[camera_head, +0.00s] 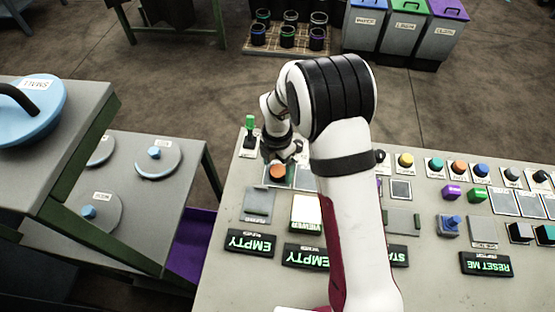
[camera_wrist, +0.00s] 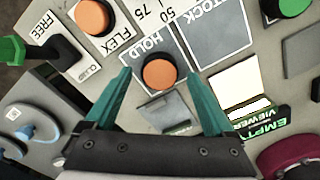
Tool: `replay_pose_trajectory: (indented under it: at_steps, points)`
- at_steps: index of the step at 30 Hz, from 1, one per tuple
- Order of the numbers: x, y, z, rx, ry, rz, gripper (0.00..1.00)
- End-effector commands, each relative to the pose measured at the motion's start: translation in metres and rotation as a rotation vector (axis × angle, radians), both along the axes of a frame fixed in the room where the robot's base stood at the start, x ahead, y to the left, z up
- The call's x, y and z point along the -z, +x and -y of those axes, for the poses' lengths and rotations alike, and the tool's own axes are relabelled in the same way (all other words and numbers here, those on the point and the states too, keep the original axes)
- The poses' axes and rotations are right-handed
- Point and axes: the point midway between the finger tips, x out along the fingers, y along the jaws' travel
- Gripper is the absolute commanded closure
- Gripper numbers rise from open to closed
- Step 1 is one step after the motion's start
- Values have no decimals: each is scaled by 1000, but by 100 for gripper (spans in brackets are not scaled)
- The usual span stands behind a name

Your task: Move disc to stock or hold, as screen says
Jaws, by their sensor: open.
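The orange disc (camera_wrist: 160,72) lies on the dark square pad labelled HOLD (camera_wrist: 137,58). It also shows in the head view (camera_head: 278,173). The dark pad labelled STOCK (camera_wrist: 215,38) is beside it and looks bare. My gripper (camera_wrist: 154,73) is open, with its teal fingers on either side of the disc in the wrist view. Its height above the disc is hard to judge. In the head view my gripper (camera_head: 282,158) is right at the disc. Two screens read EMPTY, one at left (camera_head: 249,243) and one near the middle (camera_head: 306,256).
A lit pad labelled VIEWER (camera_head: 306,211) and a grey pad (camera_head: 258,204) lie nearer the bench front. A green lever (camera_head: 250,128) stands at the bench's far left corner. Buttons and coloured blocks fill the right side, with a RESET ME screen (camera_head: 486,264).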

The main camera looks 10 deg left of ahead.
Motion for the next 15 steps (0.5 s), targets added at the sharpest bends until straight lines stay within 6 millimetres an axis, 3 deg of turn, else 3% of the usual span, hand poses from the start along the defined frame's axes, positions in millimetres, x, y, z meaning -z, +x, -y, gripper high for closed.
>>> replay_pose_trajectory:
  at_steps: [9,15]
  points:
    - [-86,1,0,0,2,5,12]
    - [-112,0,0,0,1,2,12]
